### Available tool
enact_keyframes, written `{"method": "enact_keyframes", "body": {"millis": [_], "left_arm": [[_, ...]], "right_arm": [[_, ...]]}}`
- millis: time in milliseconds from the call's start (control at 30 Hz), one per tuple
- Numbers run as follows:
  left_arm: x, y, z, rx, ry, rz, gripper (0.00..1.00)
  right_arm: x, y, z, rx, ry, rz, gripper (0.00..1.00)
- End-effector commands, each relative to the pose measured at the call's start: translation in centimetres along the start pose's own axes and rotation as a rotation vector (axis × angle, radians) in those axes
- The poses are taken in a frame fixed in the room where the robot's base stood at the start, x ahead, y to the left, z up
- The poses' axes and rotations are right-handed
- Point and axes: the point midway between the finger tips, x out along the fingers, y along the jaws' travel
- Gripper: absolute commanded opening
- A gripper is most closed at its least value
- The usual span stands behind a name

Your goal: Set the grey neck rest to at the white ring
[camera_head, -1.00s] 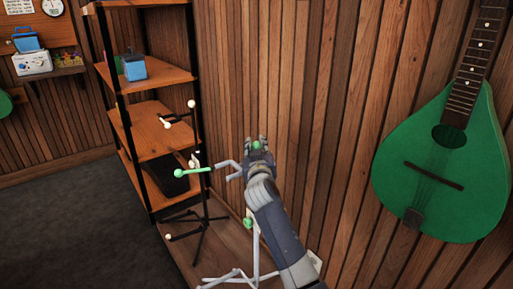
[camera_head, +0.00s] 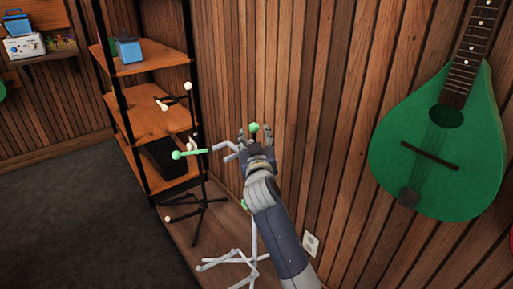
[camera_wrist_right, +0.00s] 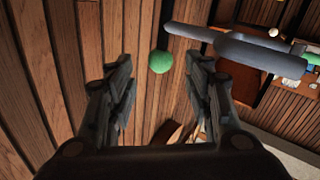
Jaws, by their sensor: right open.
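The grey neck rest (camera_head: 226,149) is a curved arm on a pale floor stand (camera_head: 240,260) by the plank wall. A green ball tip (camera_head: 254,127) and a green-tipped bar (camera_head: 190,153) show around it. My right gripper (camera_head: 256,141) is open and empty, just on the near side of the ball. In the right wrist view the ball (camera_wrist_right: 160,62) sits beyond the gap between the fingers, apart from both. The grey rest (camera_wrist_right: 250,50) crosses the upper right there. I cannot make out the white ring; my arm hides part of the pole. My left gripper is not in view.
A black stand with white tips (camera_head: 196,205) stands close behind, left of the grey rest. A wooden shelf unit (camera_head: 150,60) is beyond it. A green ukulele (camera_head: 400,165) hangs on the right wall. The dark floor at left is clear.

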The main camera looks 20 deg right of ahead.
Motion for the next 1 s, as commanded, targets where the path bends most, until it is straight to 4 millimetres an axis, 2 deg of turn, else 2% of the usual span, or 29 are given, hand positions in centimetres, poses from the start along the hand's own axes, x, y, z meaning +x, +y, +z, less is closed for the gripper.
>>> {"method": "enact_keyframes", "body": {"millis": [100, 333, 500, 867, 933, 1000], "left_arm": [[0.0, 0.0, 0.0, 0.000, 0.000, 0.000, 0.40], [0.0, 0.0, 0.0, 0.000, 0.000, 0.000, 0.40], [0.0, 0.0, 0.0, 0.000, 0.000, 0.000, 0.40], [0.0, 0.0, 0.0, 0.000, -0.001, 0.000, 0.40], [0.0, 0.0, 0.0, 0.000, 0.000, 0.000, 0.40], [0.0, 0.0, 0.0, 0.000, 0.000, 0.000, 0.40]], "right_arm": [[-2.3, -0.1, 0.1, 0.002, 0.000, -0.002, 0.47], [-5.0, 0.0, 0.0, 0.001, 0.001, 0.000, 0.47], [-5.6, 0.0, 0.0, 0.000, 0.001, 0.000, 0.47], [-5.5, 0.0, 0.0, 0.000, 0.001, 0.000, 0.47], [-5.6, -0.1, 0.5, -0.003, -0.009, -0.002, 0.47], [-5.8, -0.2, 2.1, -0.008, -0.041, -0.012, 0.47]]}}
